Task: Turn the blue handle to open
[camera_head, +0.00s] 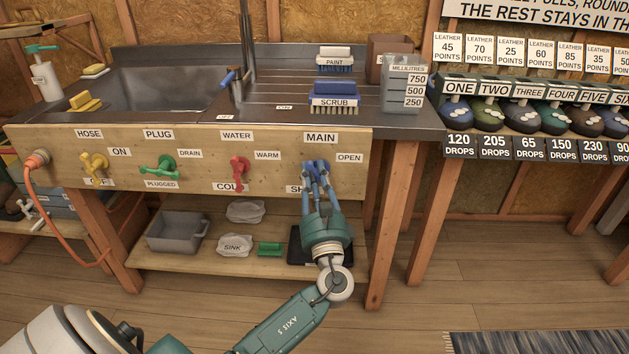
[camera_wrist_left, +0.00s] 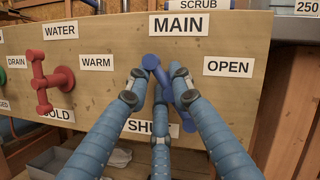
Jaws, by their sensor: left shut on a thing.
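The blue handle (camera_wrist_left: 154,62) is on the wooden front panel under the MAIN label (camera_wrist_left: 178,24). In the head view the blue handle (camera_head: 316,165) is partly covered by my fingers. The OPEN label (camera_wrist_left: 228,67) is to its right and the SHUT label (camera_wrist_left: 150,128), partly hidden, is below it. In the wrist view the handle slants from upper left to lower right between my fingers. My left gripper (camera_head: 316,184) is shut on the handle, and its blue fingers (camera_wrist_left: 162,90) are around it. My right gripper is not in view.
A red handle (camera_head: 239,172), a green handle (camera_head: 160,167) and a yellow handle (camera_head: 94,164) are on the same panel to the left. The sink (camera_head: 170,88) is above. A lower shelf (camera_head: 190,258) holds a grey bin (camera_head: 178,231). Wooden legs stand at the right.

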